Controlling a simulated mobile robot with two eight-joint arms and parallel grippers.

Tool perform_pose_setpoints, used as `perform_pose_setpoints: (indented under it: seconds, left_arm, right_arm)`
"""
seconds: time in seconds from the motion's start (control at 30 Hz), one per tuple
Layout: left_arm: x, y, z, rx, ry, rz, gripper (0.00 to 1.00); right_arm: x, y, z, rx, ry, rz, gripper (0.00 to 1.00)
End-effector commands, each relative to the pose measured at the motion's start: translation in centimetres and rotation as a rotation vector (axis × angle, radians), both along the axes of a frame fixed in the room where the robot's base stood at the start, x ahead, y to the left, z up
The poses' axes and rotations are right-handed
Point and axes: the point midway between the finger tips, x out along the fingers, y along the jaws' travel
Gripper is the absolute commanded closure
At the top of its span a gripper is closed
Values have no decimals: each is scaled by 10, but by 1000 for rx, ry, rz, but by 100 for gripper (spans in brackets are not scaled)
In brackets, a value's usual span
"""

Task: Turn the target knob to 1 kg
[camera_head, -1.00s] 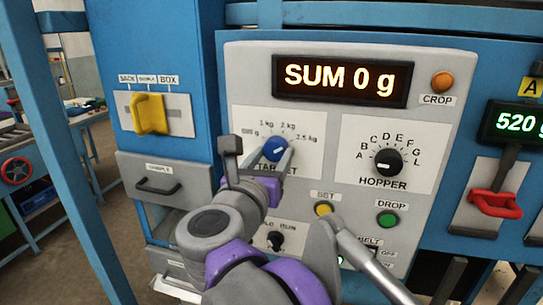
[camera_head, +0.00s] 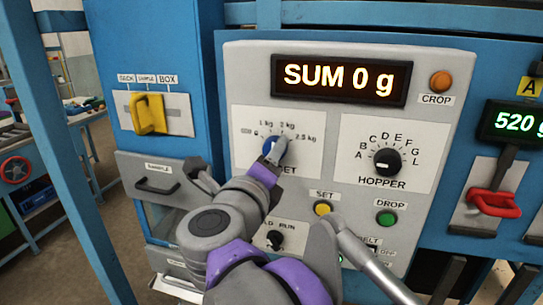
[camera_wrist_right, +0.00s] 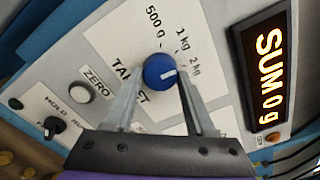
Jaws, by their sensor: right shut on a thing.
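The blue target knob (camera_head: 268,147) sits on the white TARGET plate (camera_head: 246,124) under the display. It also shows in the right wrist view (camera_wrist_right: 158,70), where its white mark points right, roughly towards the 2 kg label or just past it, not at 1 kg. My right gripper (camera_head: 274,152) reaches in from below and covers part of the knob in the head view. In the right wrist view my right gripper (camera_wrist_right: 160,88) has one finger on each side of the knob and is shut on it. Its right finger hides some scale labels. My left gripper is not in view.
The display (camera_head: 340,80) reads SUM 0 g. The HOPPER knob (camera_head: 388,162) is to the right, with the yellow SET button (camera_head: 323,208) and green DROP button (camera_head: 387,218) below. A yellow lever (camera_head: 148,114) and a drawer handle (camera_head: 158,187) are to the left.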

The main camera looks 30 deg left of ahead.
Motion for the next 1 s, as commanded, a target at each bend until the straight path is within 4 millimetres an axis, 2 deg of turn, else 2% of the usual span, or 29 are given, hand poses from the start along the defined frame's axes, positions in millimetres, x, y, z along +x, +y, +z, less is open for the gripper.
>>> perform_pose_setpoints:
  seconds: [0.2, 0.5, 1.0]
  left_arm:
    - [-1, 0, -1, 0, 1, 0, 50]
    - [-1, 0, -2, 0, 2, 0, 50]
    - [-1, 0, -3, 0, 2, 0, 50]
  right_arm:
    - [0, 0, 0, -175, -41, 1, 100]
    - [0, 0, 0, -341, -81, 0, 100]
    - [0, 0, 0, -412, -97, 0, 100]
